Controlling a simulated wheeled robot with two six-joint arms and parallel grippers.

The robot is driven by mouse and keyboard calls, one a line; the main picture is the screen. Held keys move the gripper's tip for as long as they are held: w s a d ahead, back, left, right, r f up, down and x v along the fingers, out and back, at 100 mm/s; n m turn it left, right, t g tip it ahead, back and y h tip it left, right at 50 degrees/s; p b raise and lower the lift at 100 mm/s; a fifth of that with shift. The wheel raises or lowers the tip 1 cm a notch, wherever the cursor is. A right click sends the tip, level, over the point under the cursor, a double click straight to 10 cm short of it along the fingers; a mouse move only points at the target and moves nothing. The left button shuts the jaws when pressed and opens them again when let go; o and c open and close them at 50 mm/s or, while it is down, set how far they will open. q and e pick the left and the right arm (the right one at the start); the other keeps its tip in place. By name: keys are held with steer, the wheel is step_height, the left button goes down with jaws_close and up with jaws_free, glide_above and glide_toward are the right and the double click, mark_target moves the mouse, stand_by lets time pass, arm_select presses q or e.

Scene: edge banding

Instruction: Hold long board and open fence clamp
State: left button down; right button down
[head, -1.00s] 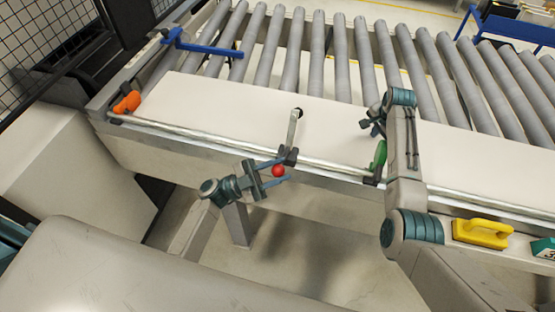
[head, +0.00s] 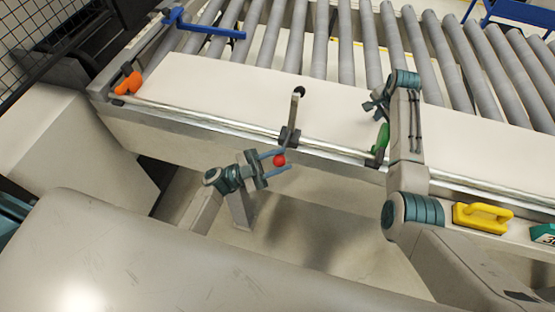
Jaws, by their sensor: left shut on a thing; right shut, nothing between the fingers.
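The long cream board (head: 215,88) lies along the roller conveyor behind the front fence rail (head: 230,123). A fence clamp (head: 292,120) stands on the rail, its grey arm reaching over the board to a dark tip. Its red ball knob (head: 279,160) is in front of the rail. My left gripper (head: 277,161) is shut on the red knob, its blue fingers on either side of it. My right gripper (head: 373,104) is shut and empty at the board's surface; I cannot tell whether it touches. A green-handled clamp (head: 382,138) is just below it.
An orange handle (head: 129,83) is at the rail's left end. A blue bar (head: 205,29) crosses the rollers at the back left. A yellow handled block (head: 482,216) and a green box (head: 544,234) sit at the front right. Floor shows below the conveyor.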

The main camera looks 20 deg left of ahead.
arm_select(q)
steer(key=c, duration=1.1)
jaws_free()
steer(key=shift+f, duration=0.45)
arm_select(e)
steer(key=shift+s+d+f, duration=0.1)
steer(key=shift+s+f, duration=0.15)
steer(key=shift+f, duration=0.2)
arm_select(q)
steer(key=shift+o, duration=0.2)
steer(key=shift+r, duration=0.1)
steer(key=v, duration=1.2)
steer(key=shift+s, duration=0.3)
steer(key=shift+r, duration=0.3)
arm_select(e)
steer(key=shift+r, duration=0.15)
